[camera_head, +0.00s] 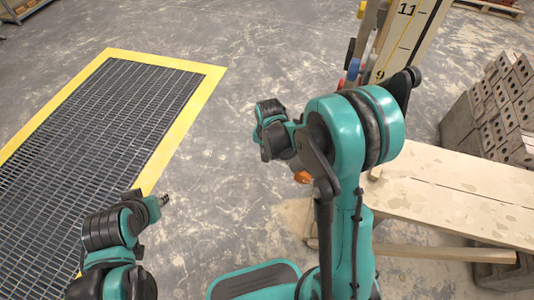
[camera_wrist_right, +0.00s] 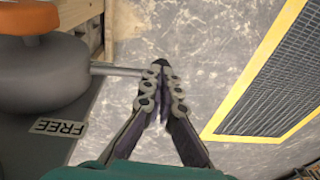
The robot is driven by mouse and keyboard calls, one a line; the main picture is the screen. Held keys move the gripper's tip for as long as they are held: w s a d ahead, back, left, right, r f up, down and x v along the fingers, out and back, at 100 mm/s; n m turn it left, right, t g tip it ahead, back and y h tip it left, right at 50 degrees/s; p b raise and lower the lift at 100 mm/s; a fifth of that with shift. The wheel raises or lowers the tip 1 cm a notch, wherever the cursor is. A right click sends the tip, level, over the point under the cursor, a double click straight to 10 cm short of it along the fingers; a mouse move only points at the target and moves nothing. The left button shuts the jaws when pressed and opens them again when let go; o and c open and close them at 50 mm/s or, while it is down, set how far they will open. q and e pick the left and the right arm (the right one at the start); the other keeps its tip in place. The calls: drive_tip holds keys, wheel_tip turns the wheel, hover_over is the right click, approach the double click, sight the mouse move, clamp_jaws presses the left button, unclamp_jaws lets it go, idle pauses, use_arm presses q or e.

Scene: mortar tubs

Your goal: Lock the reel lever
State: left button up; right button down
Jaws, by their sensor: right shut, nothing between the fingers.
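In the right wrist view, a grey round hub (camera_wrist_right: 40,75) sits on a dark plate at the left. A thin metal lever (camera_wrist_right: 115,71) runs from the hub to the right. The lever's far end lies at the tips of my right gripper (camera_wrist_right: 160,75), which is shut and empty. I cannot tell whether they touch. A plate label (camera_wrist_right: 59,126) reads "FREE". In the head view, my right arm hides its gripper and most of the reel; an orange part (camera_head: 302,177) shows beside the arm. My left gripper (camera_head: 163,200) is low at the left, away from the reel, its jaws too small to read.
A wooden bench (camera_head: 455,195) stands at the right, with grey blocks (camera_head: 500,105) behind it. A numbered board (camera_head: 405,35) rises at the back. A yellow-edged floor grate (camera_head: 190,64) lies at the left. The floor between is clear.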

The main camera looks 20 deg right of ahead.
drive_tip(key=shift+w+a+f+g+h+b, duration=0.1)
drive_tip(key=shift+a+f+g+h+b, duration=0.15)
drive_tip(key=shift+f+h, duration=0.3)
use_arm(q)
drive_tip(key=shift+f+b, duration=0.75)
drive_tip(key=shift+f, duration=0.4)
use_arm(e)
drive_tip(key=shift+f, duration=0.95)
use_arm(q)
drive_tip(key=shift+r, duration=0.1)
use_arm(e)
drive_tip(key=shift+r, duration=0.1)
